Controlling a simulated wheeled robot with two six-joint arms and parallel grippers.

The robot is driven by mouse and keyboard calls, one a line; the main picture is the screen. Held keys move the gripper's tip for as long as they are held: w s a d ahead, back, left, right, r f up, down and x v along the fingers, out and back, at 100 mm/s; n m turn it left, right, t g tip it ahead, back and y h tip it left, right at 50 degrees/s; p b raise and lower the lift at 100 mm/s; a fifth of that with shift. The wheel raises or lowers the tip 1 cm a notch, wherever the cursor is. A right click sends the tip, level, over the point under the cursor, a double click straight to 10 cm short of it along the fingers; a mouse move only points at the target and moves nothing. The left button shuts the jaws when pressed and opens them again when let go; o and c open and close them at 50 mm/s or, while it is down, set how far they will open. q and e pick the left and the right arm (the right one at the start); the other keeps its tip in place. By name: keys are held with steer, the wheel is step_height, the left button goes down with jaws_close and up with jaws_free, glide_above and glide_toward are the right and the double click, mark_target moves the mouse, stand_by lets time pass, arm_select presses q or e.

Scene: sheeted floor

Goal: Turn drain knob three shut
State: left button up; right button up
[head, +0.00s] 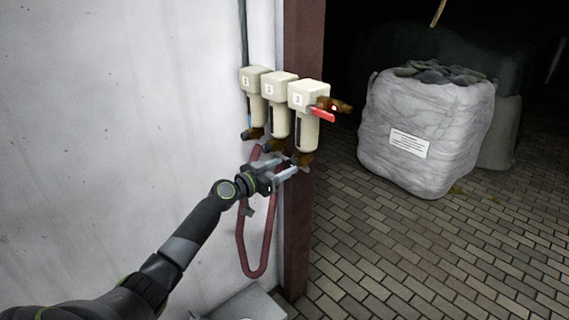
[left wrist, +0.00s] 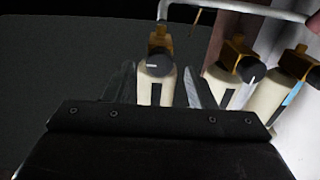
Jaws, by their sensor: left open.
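Three cream filter units hang in a row, labelled 1, 2 and 3. Unit three (head: 308,98) is at the right end, with a brass drain fitting (head: 304,158) at its bottom. My left gripper (head: 288,172) is open just below that fitting. In the left wrist view, the dark round drain knob three (left wrist: 157,66) with a white mark lies between the two spread fingers of my left gripper (left wrist: 160,82). The mark runs roughly sideways. I cannot tell whether a finger touches the knob. My right gripper is not in view.
Unit two (head: 279,92) and unit one (head: 254,85) stand close to the left. A red lever (head: 322,115) juts from unit three. A dark red hose (head: 240,240) loops below, beside a brown post (head: 297,240). A wrapped bale (head: 425,130) stands on the paved floor at right.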

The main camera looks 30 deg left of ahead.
arm_select(q)
steer(key=shift+w+d, duration=0.25)
steer(key=shift+w, duration=0.35)
steer(key=c, duration=1)
steer(key=shift+o, duration=0.2)
